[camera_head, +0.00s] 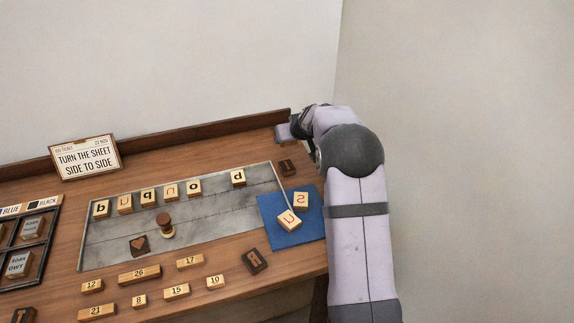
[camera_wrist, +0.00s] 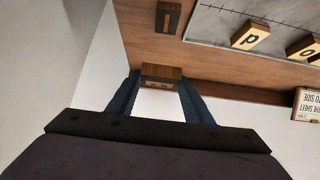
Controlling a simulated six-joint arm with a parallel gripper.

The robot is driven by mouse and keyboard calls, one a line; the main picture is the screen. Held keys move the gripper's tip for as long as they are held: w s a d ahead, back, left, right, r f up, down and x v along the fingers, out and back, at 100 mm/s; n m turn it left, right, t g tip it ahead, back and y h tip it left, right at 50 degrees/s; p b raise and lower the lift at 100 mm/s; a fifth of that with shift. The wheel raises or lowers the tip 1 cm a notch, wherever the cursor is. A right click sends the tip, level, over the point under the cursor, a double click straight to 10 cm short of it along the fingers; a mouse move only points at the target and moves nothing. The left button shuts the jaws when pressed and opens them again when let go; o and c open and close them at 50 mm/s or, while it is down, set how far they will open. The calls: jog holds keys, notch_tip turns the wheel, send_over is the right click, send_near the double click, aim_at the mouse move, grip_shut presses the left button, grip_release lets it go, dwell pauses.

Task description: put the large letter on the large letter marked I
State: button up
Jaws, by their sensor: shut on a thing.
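My gripper (camera_wrist: 158,84) is shut on a wooden block (camera_wrist: 161,71), held between the fingertips in the wrist view. Its letter cannot be read. In the head view my gripper (camera_head: 284,132) is above the back right corner of the desk, and the held block is hard to make out there. A dark block (camera_head: 287,167) lies on the desk below and in front of the gripper. In the wrist view this dark block (camera_wrist: 167,17) carries a pale stroke like an I. Another dark block (camera_head: 254,261) with a pale mark lies near the front edge.
A grey metal plate (camera_head: 215,226) bears a row of letter tiles, a wooden stamp (camera_head: 165,226) and a heart block (camera_head: 139,245). A blue mat (camera_head: 313,234) holds two red-letter tiles. Several number blocks lie in front. A sign (camera_head: 85,157) and a back ledge (camera_head: 200,132) stand behind.

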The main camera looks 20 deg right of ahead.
jog(key=shift+f+b, duration=1.55)
jog(key=shift+f, duration=3.45)
jog(key=shift+f, duration=0.15)
jog(key=o, duration=1)
jog(key=shift+o, duration=0.2)
jog(key=shift+r, duration=0.25)
jog(key=b+v, duration=0.2)
jog(key=v, duration=1)
jog(key=shift+b, duration=0.3)
jog(key=shift+f, duration=0.1)
